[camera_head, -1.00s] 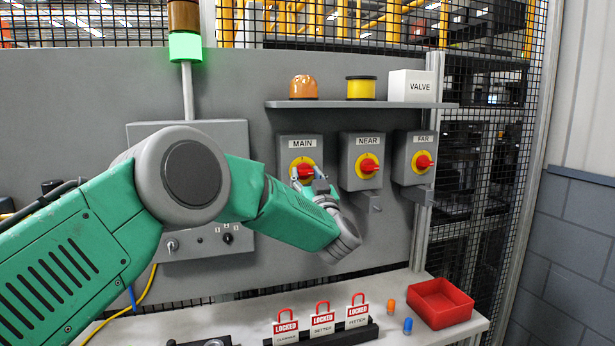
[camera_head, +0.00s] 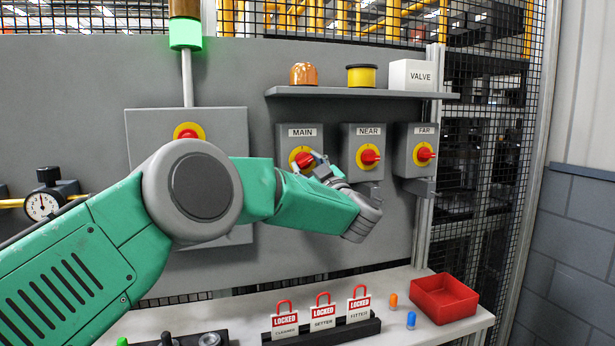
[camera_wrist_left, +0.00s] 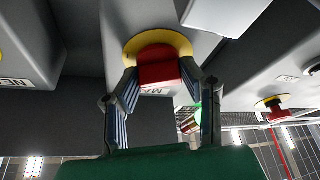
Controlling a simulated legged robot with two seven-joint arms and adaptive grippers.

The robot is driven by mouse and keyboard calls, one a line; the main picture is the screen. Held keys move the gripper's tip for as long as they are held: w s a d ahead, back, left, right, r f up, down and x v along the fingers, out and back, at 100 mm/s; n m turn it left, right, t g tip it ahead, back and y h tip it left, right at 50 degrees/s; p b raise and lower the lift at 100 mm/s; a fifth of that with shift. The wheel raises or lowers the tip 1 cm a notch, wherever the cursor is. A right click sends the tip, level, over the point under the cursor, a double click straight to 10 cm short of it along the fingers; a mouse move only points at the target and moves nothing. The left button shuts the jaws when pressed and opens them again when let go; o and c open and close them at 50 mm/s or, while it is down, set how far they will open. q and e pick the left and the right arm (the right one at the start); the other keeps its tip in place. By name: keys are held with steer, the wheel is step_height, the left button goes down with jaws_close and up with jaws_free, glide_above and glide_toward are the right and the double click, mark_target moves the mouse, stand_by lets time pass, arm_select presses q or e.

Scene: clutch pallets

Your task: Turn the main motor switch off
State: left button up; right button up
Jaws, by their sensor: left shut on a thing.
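The main switch is a grey box (camera_head: 286,141) labelled MAIN, with a red knob on a yellow disc (camera_head: 294,152). My left gripper (camera_head: 309,163) reaches it from the lower right, and its fingers partly cover the knob. In the left wrist view the red knob (camera_wrist_left: 157,73) sits between the two fingertips of my left gripper (camera_wrist_left: 160,85), which are shut on its sides. The yellow disc shows behind the knob there. The knob's exact angle is hard to read in the head view. My right gripper is not in view.
The NEAR switch (camera_head: 369,157) and FAR switch (camera_head: 424,153) stand close to the right. A shelf (camera_head: 360,92) runs above the switches. Below, a bench holds several LOCKED tags (camera_head: 322,312) and a red tray (camera_head: 445,298).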

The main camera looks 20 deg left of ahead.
arm_select(q)
steer(key=n, duration=0.2)
steer(key=n+g+b, duration=0.1)
steer(key=shift+d+f+n+g, duration=0.1)
steer(key=shift+f+n+g, duration=0.1)
steer(key=shift+n+g, duration=0.15)
steer(key=n+g, duration=0.1)
steer(key=n, duration=0.2)
steer(key=shift+r+n+g+y, duration=0.1)
steer(key=shift+n+g+y, duration=0.15)
steer(key=shift+g+y, duration=0.1)
steer(key=n+p, duration=0.1)
steer(key=n, duration=0.1)
steer(key=n+g+p, duration=0.1)
steer(key=n, duration=0.1)
steer(key=shift+d+n+g, duration=0.1)
steer(key=shift+n+g, duration=0.2)
steer(key=shift+w+n+g+h+p, duration=0.1)
steer(key=shift+n+g+h+p, duration=0.35)
steer(key=shift+n, duration=0.85)
steer(key=shift+h, duration=0.3)
steer(key=o, duration=1.1)
steer(key=shift+c, duration=0.2)
steer(key=shift+o, duration=0.4)
steer(key=shift+d+r, duration=0.1)
